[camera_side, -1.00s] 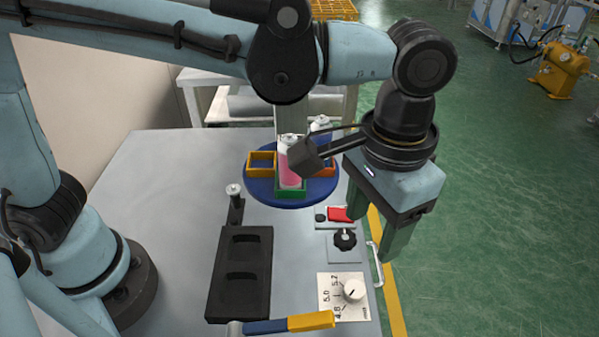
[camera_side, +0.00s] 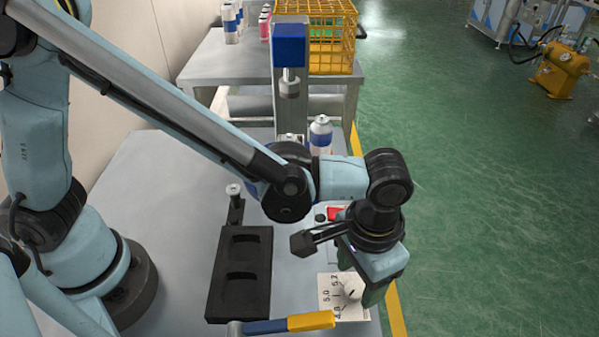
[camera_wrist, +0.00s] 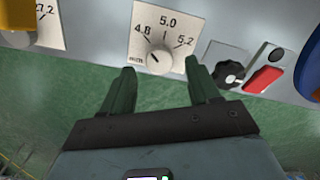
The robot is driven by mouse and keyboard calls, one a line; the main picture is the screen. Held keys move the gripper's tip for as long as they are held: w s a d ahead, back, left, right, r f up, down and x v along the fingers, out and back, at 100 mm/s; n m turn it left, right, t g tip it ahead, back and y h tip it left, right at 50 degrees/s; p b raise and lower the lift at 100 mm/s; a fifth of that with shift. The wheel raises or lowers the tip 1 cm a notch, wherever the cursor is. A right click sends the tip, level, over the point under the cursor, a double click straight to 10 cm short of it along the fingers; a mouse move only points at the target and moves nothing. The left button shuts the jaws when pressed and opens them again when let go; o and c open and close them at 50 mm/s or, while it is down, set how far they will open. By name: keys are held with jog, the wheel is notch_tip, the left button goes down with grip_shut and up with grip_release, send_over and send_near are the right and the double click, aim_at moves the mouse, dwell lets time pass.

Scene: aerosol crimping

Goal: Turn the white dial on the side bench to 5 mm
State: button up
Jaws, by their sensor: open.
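The white dial (camera_wrist: 160,59) sits on a pale scale plate (camera_wrist: 140,45) marked 4.8, 5.0, 5.2 and mm in the wrist view. A short dark mark shows on the knob's left part; I cannot tell its exact reading. In the side view the plate (camera_side: 328,291) lies at the bench's front right, and my gripper hides much of the knob. My gripper (camera_wrist: 160,75) is open and empty, its fingers pointing toward the dial, one to each side in the wrist view. Contact with the dial cannot be seen. In the side view my gripper (camera_side: 373,300) is low over the plate's right side.
A black knob (camera_wrist: 229,74) and red button (camera_wrist: 264,79) are beside the plate. Another dial plate (camera_wrist: 50,28) is at the upper left. A can (camera_side: 320,135) stands behind my arm.

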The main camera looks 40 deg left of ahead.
jog(key=shift+f, duration=1)
jog(key=c, duration=1)
